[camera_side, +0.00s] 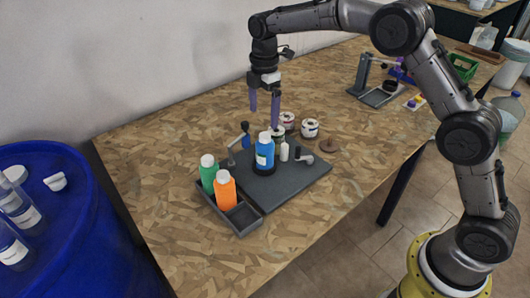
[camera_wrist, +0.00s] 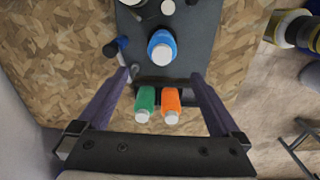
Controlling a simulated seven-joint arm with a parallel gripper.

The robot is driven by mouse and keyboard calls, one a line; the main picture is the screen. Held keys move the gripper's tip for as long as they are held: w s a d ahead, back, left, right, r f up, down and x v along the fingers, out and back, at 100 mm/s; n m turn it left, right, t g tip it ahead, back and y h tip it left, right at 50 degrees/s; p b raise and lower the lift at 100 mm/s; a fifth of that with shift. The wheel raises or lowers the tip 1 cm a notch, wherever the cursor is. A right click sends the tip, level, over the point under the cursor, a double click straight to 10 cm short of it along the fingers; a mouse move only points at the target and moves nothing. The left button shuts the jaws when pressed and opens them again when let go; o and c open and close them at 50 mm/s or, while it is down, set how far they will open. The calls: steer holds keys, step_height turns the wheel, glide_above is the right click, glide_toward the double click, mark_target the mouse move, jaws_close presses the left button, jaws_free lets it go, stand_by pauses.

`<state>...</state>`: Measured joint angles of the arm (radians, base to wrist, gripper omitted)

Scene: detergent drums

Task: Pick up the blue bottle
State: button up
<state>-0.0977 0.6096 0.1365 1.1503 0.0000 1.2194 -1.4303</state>
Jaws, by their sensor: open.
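The blue bottle (camera_side: 265,152) with a white cap stands upright on a dark grey board on the table. It also shows in the wrist view (camera_wrist: 162,48), upper middle, beyond the fingertips. My gripper (camera_side: 264,108) is open and empty, with its two purple fingers pointing down. In the side view it appears above and behind the bottle, apart from it. In the wrist view the fingers (camera_wrist: 165,82) are spread wide, with the bottle in the space ahead of them.
A dark tray (camera_side: 242,217) holds a green bottle (camera_side: 208,174) and an orange bottle (camera_side: 226,190). A small white bottle (camera_side: 284,152) and clamp-like levers stand beside the blue bottle. Round tins (camera_side: 310,129) stand behind. The left tabletop is clear.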

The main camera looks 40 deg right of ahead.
mark_target(264, 136)
step_height(264, 136, down, 10)
steer(key=shift+s+r, duration=0.1)
steer(key=shift+d+f, duration=0.15)
steer(key=shift+f, duration=1.2)
steer(key=shift+d+f, duration=0.15)
steer(key=shift+f, duration=1.2)
steer(key=shift+r, duration=0.1)
jaws_close()
